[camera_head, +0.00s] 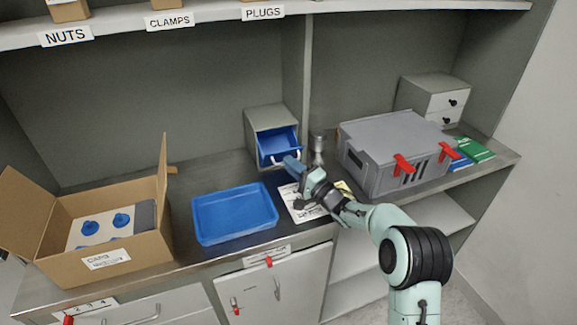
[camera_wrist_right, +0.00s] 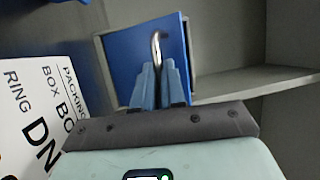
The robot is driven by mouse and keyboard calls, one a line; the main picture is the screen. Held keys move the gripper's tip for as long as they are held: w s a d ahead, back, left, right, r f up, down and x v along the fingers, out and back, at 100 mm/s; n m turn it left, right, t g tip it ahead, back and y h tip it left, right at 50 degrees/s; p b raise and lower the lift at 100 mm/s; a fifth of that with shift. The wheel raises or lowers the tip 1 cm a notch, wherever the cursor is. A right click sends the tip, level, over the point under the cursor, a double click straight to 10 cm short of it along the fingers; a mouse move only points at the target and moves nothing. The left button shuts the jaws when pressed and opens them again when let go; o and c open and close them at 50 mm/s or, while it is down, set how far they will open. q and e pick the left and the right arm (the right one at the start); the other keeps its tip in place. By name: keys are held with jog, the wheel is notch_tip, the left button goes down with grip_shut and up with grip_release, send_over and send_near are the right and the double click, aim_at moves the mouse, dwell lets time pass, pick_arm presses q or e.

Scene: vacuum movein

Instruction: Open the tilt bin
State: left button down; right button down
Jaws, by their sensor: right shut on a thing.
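The tilt bin is a grey housing (camera_head: 270,117) with a blue bin (camera_head: 276,141) in its front, on the counter at the back centre. The blue bin appears tipped partly forward. Its pale handle shows low on the front; in the right wrist view the metal handle (camera_wrist_right: 157,42) rises between my fingers. My right gripper (camera_head: 291,163) reaches in from the right and is shut on the handle; its blue fingers show in the right wrist view (camera_wrist_right: 157,72). The blue bin's face (camera_wrist_right: 133,60) stands just beyond them. My left gripper is not in view.
A blue tray (camera_head: 235,213) lies left of the gripper, with an open cardboard box (camera_head: 115,240) further left. A metal cylinder (camera_head: 317,146) and a large grey case (camera_head: 390,140) with red latches stand to the right. A shelf (camera_head: 210,12) runs above.

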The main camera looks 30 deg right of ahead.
jog(key=shift+f, duration=0.65)
jog(key=c, duration=1.4)
grip_release()
jog(key=shift+c, duration=0.2)
jog(key=shift+o, duration=1.2)
jog(key=shift+w+f, duration=0.1)
jog(key=shift+w, duration=0.2)
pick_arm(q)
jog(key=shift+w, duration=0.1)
pick_arm(e)
jog(key=shift+r, duration=0.3)
